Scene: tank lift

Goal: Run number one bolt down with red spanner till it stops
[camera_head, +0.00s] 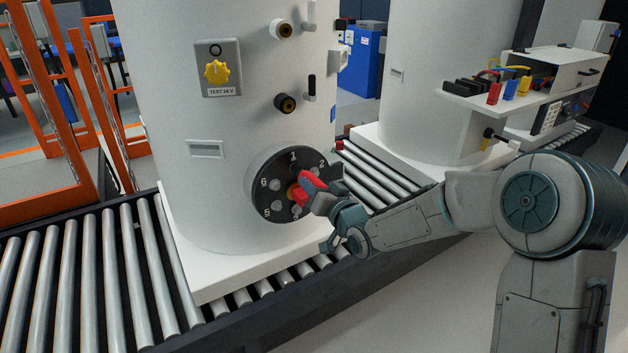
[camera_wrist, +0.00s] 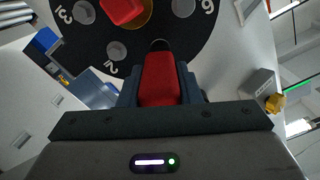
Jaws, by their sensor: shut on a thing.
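The round black flange (camera_head: 262,206) with numbered bolts sits low on the white tank. It also shows in the wrist view (camera_wrist: 215,50). My gripper (camera_head: 325,192) is shut on the red spanner (camera_head: 313,181), whose red body lies between the fingers in the wrist view (camera_wrist: 160,80). The spanner's dark end (camera_wrist: 160,45) points at the flange, between bolt two (camera_wrist: 116,50) and the bolt by the 6 (camera_wrist: 183,7), at number one's place. It hides bolt one there. I cannot tell whether it is fully seated. A red piece (camera_wrist: 122,8) sits at the brass-coloured flange centre.
A roller conveyor (camera_head: 110,270) runs under the tank. A grey box with a yellow knob (camera_head: 217,70) and two brass-and-black ports are above the flange. A tray with coloured leads (camera_head: 540,85) stands at right. Orange frames (camera_head: 70,150) stand at left.

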